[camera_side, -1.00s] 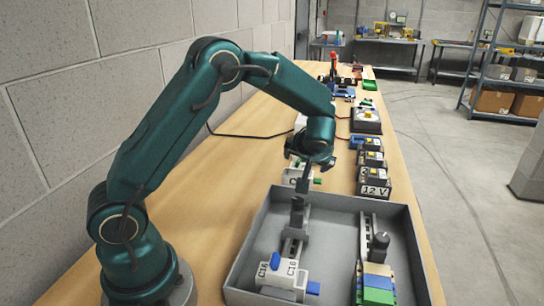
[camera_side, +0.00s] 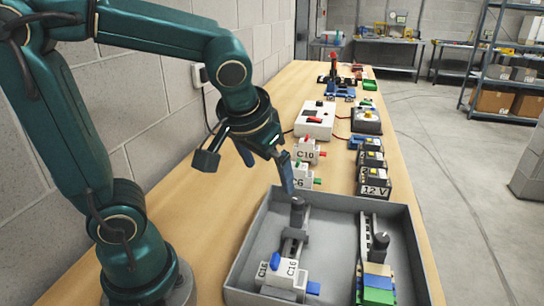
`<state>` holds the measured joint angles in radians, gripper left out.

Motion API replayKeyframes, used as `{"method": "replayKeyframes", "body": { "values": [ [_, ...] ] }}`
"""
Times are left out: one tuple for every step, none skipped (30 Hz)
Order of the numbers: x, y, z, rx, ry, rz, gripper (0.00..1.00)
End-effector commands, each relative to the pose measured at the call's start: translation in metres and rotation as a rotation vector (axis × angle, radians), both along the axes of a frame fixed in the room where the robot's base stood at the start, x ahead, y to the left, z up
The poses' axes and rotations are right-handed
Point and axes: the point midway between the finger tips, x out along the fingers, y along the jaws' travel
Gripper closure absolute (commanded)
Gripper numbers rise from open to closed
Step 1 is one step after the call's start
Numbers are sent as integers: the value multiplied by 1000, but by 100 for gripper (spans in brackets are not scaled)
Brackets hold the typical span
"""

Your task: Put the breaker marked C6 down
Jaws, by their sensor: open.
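The breaker marked C6 (camera_side: 299,180) is a white block with a green part on its right side. It sits on the wooden table just beyond the grey tray's far wall, its front partly hidden by a finger of my gripper. My gripper (camera_side: 268,170) is open and empty, to the left of the C6 breaker and in front of it in the picture. I cannot tell whether the finger touches it; the two look apart.
The C10 breaker (camera_side: 306,151) stands just behind C6. The grey tray (camera_side: 334,207) holds two rails, C16 breakers (camera_side: 283,276) and coloured blocks (camera_side: 376,284). Black 12 V units (camera_side: 373,180) stand right. A white box (camera_side: 314,120) is farther back.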

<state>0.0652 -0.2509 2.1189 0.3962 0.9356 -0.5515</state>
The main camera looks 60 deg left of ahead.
Motion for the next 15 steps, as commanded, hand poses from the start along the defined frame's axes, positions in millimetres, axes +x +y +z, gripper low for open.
{"method": "replayKeyframes", "body": {
  "values": [
    [-15,-7,2,-29,-7,-44,0],
    [-22,-12,2,-47,-6,-73,0],
    [-32,-19,1,-67,-9,-115,0],
    [-38,-23,1,-81,-12,-145,0],
    [-44,-28,0,-95,-17,-173,0],
    [-51,-34,-1,-110,-23,-207,0],
    [-55,-37,-1,-119,-30,-232,0],
    [-59,-41,-2,-127,-35,-254,0],
    [-63,-45,-3,-137,-42,-279,0],
    [-65,-47,-4,-143,-46,-296,0],
    [-67,-49,-4,-147,-51,-309,0],
    [-70,-52,-5,-153,-55,-323,0],
    [-71,-53,-5,-155,-57,-332,0],
    [-71,-54,-5,-156,-59,-337,0],
    [-72,-55,-6,-159,-60,-343,0]
  ]
}}
